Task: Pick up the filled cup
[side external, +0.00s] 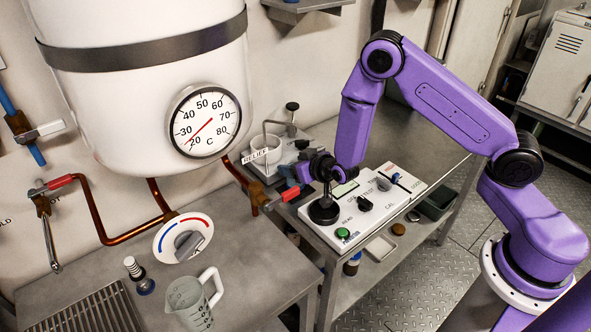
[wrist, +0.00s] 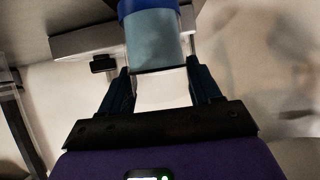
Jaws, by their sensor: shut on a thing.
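A pale blue-grey cup-like cylinder (wrist: 154,52) with a dark blue band shows at the top of the wrist view. My gripper (wrist: 158,72) has one dark finger on each side of it and is shut on it. The cylinder's far end is cut off by the frame edge, so I cannot see its contents. In the side external view my gripper (side external: 294,173) is low beside the white instrument box, pointing left toward the tank. The cylinder is hard to make out there. A clear graduated jug (side external: 192,303) with a handle stands apart on the front bench.
A white tank with a dial gauge (side external: 206,121) hangs at left over copper pipes. A red valve handle (side external: 285,196) is close below my gripper. The instrument box (side external: 380,212) carries knobs and a green button. A drain grille (side external: 95,312) lies at front left.

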